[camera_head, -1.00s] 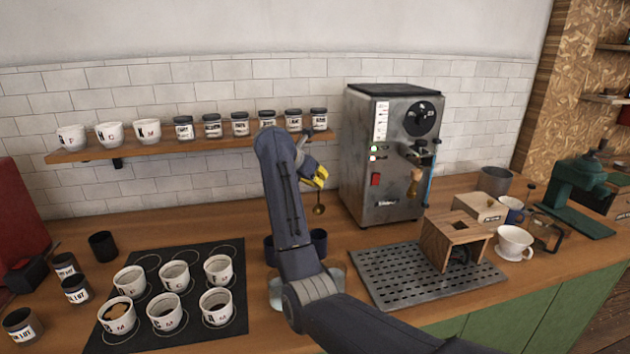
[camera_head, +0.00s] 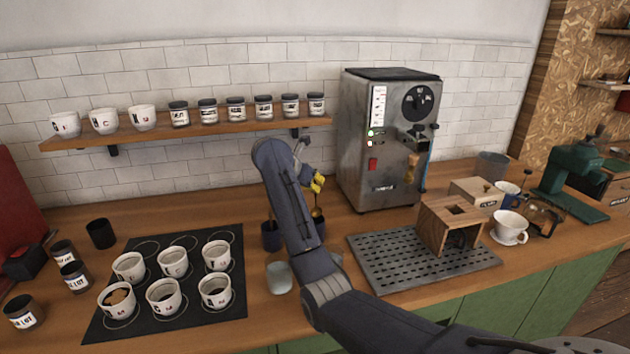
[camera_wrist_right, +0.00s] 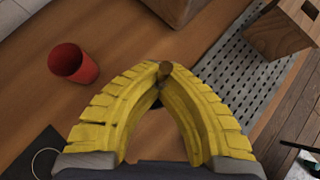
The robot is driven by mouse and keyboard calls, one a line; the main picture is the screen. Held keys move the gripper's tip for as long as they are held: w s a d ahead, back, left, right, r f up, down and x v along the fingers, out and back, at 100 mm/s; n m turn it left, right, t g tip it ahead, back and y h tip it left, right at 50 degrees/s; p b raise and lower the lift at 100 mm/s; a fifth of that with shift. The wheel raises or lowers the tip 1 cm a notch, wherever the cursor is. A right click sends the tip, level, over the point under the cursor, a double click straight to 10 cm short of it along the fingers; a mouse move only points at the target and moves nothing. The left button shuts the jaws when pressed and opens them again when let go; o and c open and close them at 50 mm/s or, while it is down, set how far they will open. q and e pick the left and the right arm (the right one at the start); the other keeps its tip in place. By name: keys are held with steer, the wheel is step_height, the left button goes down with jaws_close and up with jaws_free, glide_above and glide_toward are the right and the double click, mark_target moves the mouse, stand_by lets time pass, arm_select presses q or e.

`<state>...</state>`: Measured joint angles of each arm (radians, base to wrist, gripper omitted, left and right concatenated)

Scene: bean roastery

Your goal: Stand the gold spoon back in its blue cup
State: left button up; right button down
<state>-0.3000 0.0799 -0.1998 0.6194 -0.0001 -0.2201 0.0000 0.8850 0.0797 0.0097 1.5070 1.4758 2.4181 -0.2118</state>
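My right gripper (camera_head: 317,183) has yellow fingers that meet at the tips in the wrist view (camera_wrist_right: 163,72). They are shut on the gold spoon (camera_head: 317,211), whose handle end (camera_wrist_right: 164,67) shows between them. The spoon hangs roughly upright, its lower end at the mouth of a dark blue cup (camera_head: 320,230) in the head view. My arm covers part of this cup, and I cannot tell how deep the spoon is. Another dark blue cup (camera_head: 271,237) stands left of the arm. My left gripper is not in view.
A pale glass (camera_head: 279,278) stands in front of the cups. The steel machine (camera_head: 390,140) and drip tray (camera_head: 385,275) are to the right. A black mat (camera_head: 235,240) with several white cups lies left.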

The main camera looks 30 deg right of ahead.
mark_target(315, 207)
steer(key=shift+f, duration=2.8)
steer(key=c, duration=1.5)
jaws_free()
steer(key=v, duration=1.2)
steer(key=shift+f, duration=0.1)
